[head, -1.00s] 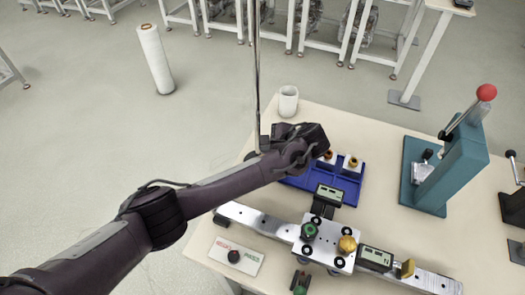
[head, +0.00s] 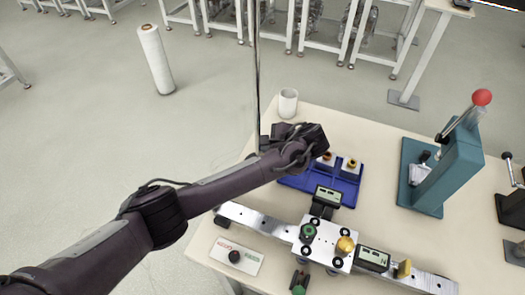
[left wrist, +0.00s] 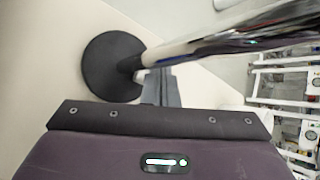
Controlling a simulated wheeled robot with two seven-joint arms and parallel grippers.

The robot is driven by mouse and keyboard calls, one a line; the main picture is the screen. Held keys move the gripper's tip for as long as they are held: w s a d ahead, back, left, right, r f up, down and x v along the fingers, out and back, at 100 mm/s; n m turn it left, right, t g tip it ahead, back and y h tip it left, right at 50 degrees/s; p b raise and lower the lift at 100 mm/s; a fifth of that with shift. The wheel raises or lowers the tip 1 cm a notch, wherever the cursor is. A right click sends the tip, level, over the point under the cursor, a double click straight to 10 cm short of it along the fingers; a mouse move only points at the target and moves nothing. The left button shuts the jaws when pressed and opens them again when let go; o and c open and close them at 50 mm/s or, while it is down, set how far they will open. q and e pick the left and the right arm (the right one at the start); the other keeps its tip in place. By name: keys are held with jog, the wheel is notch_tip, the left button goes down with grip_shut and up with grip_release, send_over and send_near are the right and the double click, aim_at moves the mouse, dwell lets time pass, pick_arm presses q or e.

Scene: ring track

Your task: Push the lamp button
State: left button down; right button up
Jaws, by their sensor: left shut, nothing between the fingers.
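The lamp's thin metal pole (head: 257,70) rises out of the top of the head view; its lamp head is out of view. My left gripper (head: 266,141) is at the back left edge of the table, close to the pole. In the left wrist view the lamp's round black base (left wrist: 108,66) lies on the table, and the pole (left wrist: 215,40) slants to the upper right. The shut, empty fingers of my left gripper (left wrist: 160,88) show just right of the base, by the pole's foot. I cannot make out the button. My right gripper is out of view.
A white cup (head: 288,103) stands behind my gripper. A blue tray (head: 345,185) holds small parts. A metal rail with a carriage (head: 322,242) crosses the front, beside a button plate (head: 235,256). A teal press (head: 440,180) stands right. A white roll (head: 155,60) stands on the floor.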

pick_arm(q)
notch_tip(320, 180, up, 6)
jog(key=p, duration=0.6)
dwell(0.4)
